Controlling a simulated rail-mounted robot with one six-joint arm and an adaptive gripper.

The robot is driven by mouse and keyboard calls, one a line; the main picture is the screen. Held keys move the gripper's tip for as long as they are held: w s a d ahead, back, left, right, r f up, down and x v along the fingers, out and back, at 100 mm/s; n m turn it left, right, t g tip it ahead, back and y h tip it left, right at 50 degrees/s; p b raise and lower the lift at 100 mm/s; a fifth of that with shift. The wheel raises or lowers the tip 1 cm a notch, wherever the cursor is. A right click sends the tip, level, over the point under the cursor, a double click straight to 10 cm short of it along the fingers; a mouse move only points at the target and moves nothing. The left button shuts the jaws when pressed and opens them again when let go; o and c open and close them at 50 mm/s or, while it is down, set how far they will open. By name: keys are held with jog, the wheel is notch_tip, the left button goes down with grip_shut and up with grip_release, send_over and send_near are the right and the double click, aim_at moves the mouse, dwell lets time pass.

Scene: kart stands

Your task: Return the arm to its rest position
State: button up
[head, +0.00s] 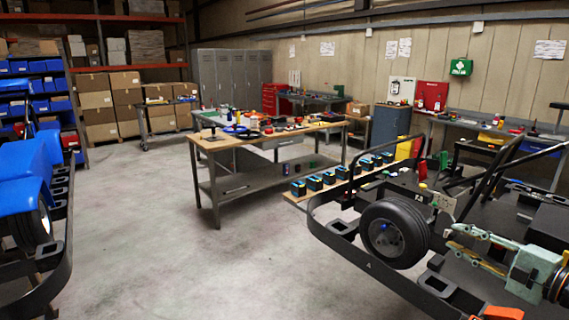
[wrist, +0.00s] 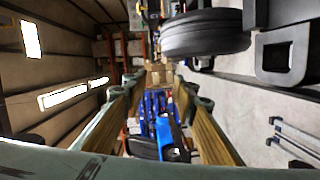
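My gripper (head: 451,238) is at the lower right of the head view, pale green with tan-faced fingers that point left. It is over the black kart frame (head: 335,243), to the right of the front tyre (head: 396,234). In the wrist view my gripper (wrist: 160,82) has its two fingers apart, with only distant background between them. It is open and empty. The tyre also shows at the top of the wrist view (wrist: 205,35), apart from the fingers. My arm's upper links are mostly out of view.
A blue kart (head: 25,165) stands at the far left. A workbench (head: 205,140) with tools is mid-floor. A plank with several dark, blue-topped boxes (head: 314,182) lies beside the near kart. Upright black bars (head: 490,175) rise behind my gripper. The left-centre floor (head: 150,235) is clear.

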jog(key=shift+w+a+r+m+g+h+b, duration=0.9)
jog(key=shift+w+r+m+h, duration=0.8)
jog(key=shift+w+h, duration=0.8)
jog(key=s+a+r+m+g+h+b, duration=0.3)
jog(key=s+a+r+m+h, duration=0.2)
jog(key=s+r+m, duration=0.25)
jog(key=s+a+m+g+b, duration=0.1)
jog(key=s+a+m+g, duration=0.1)
jog(key=s+a, duration=0.6)
jog(key=s+a+f+m+g+y+b, duration=0.1)
jog(key=s+a+m, duration=0.4)
jog(key=s, duration=1.4)
jog(key=s+a+f+m+g+y+b, duration=0.1)
jog(key=s+a+m+g+b, duration=0.1)
jog(key=s+a, duration=0.9)
jog(key=s+m+g, duration=0.1)
jog(key=s, duration=0.2)
jog(key=shift+a+f, duration=0.15)
jog(key=shift+a, duration=0.05)
jog(key=shift+d, duration=0.15)
